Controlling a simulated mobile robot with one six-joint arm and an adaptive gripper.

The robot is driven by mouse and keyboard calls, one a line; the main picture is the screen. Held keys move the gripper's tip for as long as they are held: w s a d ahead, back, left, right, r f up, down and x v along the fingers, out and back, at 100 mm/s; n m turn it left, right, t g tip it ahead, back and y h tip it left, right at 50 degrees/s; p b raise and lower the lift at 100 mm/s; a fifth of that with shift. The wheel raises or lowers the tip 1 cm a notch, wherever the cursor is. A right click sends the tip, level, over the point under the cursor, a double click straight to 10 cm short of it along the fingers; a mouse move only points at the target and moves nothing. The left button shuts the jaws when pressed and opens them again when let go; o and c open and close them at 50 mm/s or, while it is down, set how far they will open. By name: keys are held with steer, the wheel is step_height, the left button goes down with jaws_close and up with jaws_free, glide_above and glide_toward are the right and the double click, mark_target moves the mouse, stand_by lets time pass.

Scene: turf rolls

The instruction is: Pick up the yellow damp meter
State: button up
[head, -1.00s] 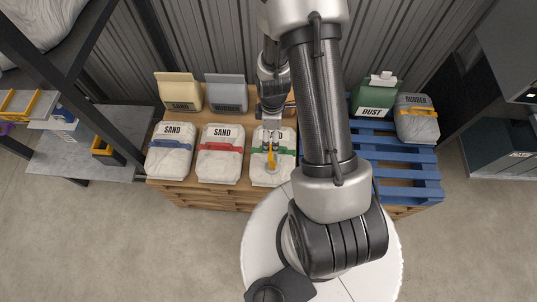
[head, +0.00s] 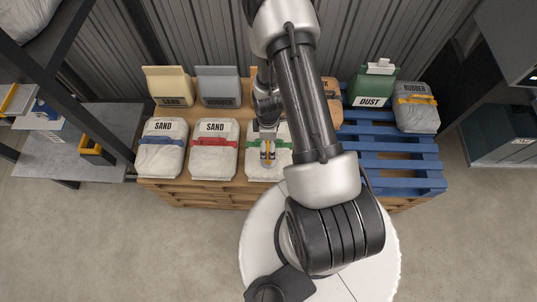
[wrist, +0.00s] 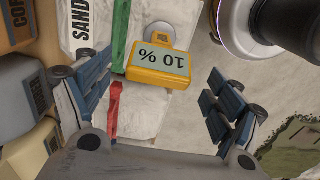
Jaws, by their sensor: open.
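The yellow damp meter (wrist: 159,65) lies on the green-strapped sand bag (wrist: 155,112), its grey display reading "10 %" upside down in the wrist view. In the head view the meter is mostly hidden by my gripper (head: 267,153), which is over that bag (head: 256,173). My gripper (wrist: 160,100) is open, with one finger pad to the left of the meter and one to the right. The meter is between and a little beyond the fingertips in the picture. I see no contact. A green strap (wrist: 121,35) runs close beside the meter's left side.
Sand bags with a red strap (head: 213,160) and a blue strap (head: 160,158) lie to the left. Beige (head: 167,86) and grey (head: 218,87) bags stand behind. A blue pallet (head: 395,165) with a green container (head: 373,87) and grey bag (head: 416,108) is at right.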

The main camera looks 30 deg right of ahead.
step_height(320, 180, down, 3)
steer(key=shift+r+b, duration=0.1)
steer(key=shift+b, duration=0.95)
steer(key=shift+r, duration=0.15)
steer(key=shift+c, duration=0.2)
steer(key=c, duration=1.9)
